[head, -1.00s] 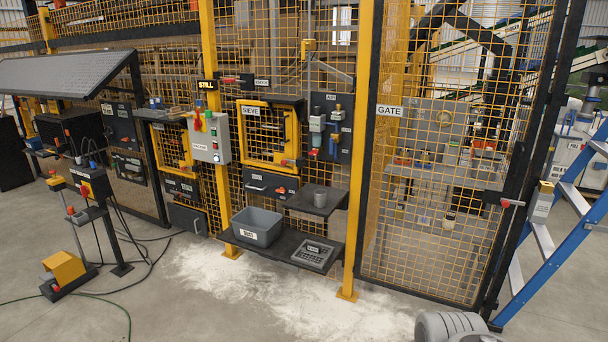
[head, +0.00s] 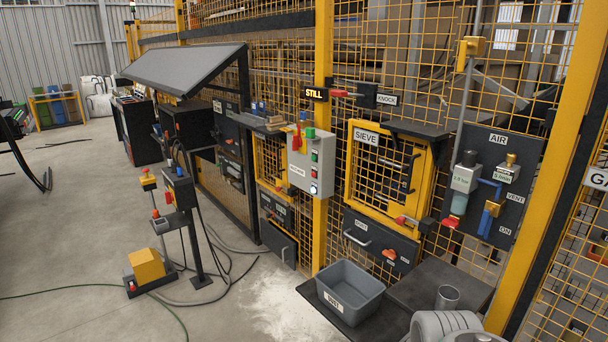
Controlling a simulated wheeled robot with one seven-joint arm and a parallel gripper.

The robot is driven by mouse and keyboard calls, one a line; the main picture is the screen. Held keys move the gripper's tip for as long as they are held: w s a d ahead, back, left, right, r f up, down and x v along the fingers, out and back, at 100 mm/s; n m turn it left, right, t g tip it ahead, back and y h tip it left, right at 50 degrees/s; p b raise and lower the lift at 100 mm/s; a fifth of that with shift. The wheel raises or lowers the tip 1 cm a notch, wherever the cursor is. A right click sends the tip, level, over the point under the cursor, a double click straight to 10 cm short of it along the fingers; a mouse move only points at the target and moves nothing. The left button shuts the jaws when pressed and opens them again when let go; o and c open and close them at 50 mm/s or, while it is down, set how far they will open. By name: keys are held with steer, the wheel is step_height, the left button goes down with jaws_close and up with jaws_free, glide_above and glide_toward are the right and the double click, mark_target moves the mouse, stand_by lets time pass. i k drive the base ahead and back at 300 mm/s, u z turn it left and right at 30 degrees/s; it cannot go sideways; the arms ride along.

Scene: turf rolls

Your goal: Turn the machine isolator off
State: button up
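A grey control box (head: 311,162) is mounted on a yellow post, and its small label seems to read MACHINE. A red handle (head: 298,138) with some yellow shows at the box's upper left; its setting is too small to tell. A second red-and-yellow switch (head: 169,196) is on a dark box on a floor stand to the left. My gripper is not in view; only a rounded grey part of my arm shows at the bottom right.
A STILL sign (head: 314,94) is on the post above the box. A grey bin (head: 349,290) and a metal cup (head: 447,297) are on low shelves. A yellow-covered pedal (head: 146,265) and cables lie on the floor left. The AIR panel (head: 488,185) is at right.

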mark_target(298, 142)
steer(key=u, duration=0.4)
steer(key=i, duration=1.2)
steer(key=u, duration=0.85)
steer(key=i, duration=1.9)
steer(key=u, duration=0.45)
